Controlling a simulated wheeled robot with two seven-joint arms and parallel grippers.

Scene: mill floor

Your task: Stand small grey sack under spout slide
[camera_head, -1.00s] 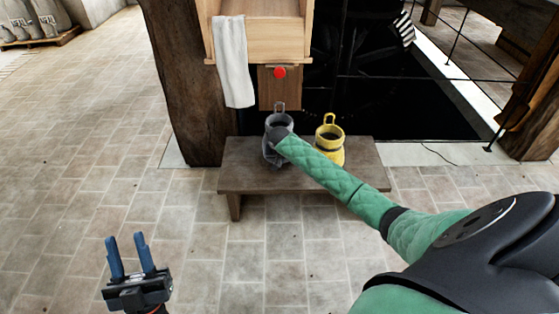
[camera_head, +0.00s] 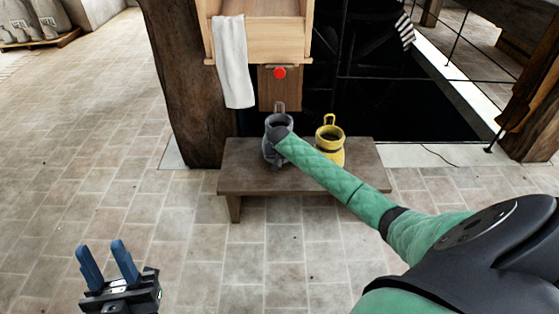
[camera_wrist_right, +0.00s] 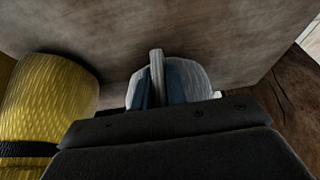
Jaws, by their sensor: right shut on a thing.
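The small grey sack (camera_head: 275,121), with a loop on top, is upright at the bench below the spout slide (camera_head: 279,92), a wooden board with a red knob. In the right wrist view the grey sack (camera_wrist_right: 188,80) shows behind the blue fingers of my right gripper (camera_wrist_right: 157,80), which are shut on a pale strip of it. In the head view my right forearm and wrist hide the right fingers and part of the sack. I cannot tell whether its bottom touches the bench. My left gripper (camera_head: 99,250) is open and empty over the floor at lower left.
A yellow sack (camera_head: 330,142) with a dark band stands right of the grey one on the wooden bench (camera_head: 245,180). A white cloth (camera_head: 234,62) hangs from the wooden chute (camera_head: 262,30). A thick post (camera_head: 185,80) is at left and a dark pit behind.

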